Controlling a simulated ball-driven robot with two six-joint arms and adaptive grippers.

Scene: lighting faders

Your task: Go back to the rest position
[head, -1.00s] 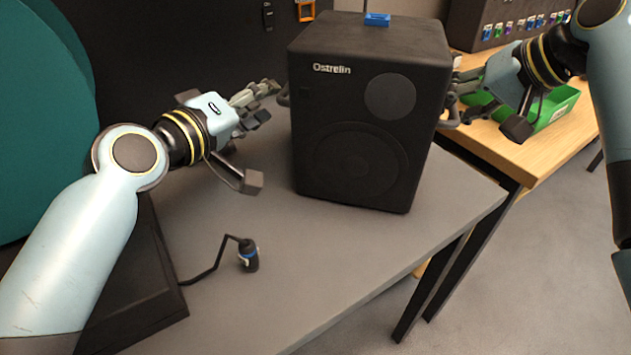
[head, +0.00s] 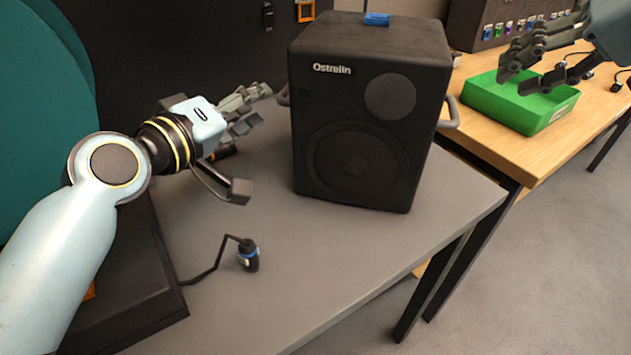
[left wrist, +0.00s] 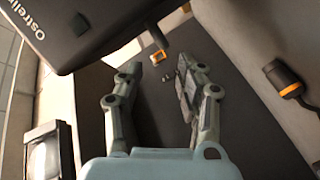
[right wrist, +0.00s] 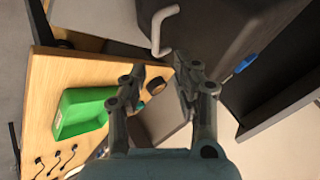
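My left gripper (head: 262,110) is to the left of the black Ostrelin speaker (head: 358,120), apart from its left handle. In the left wrist view its two fingers (left wrist: 160,75) are spread with nothing between them. My right gripper (head: 512,85) is at the upper right, to the right of the speaker and above the green bin in the head view. In the right wrist view its fingers (right wrist: 157,75) are apart and empty, with the speaker's grey handle (right wrist: 160,30) beyond them. The speaker stands upright on the grey table (head: 300,260).
A green bin (head: 540,120) sits on the wooden table (head: 480,140) at the right. A cable with a black and blue connector (head: 248,256) lies on the grey table. A blue item (head: 377,19) rests on the speaker. Free table surface lies in front of the speaker.

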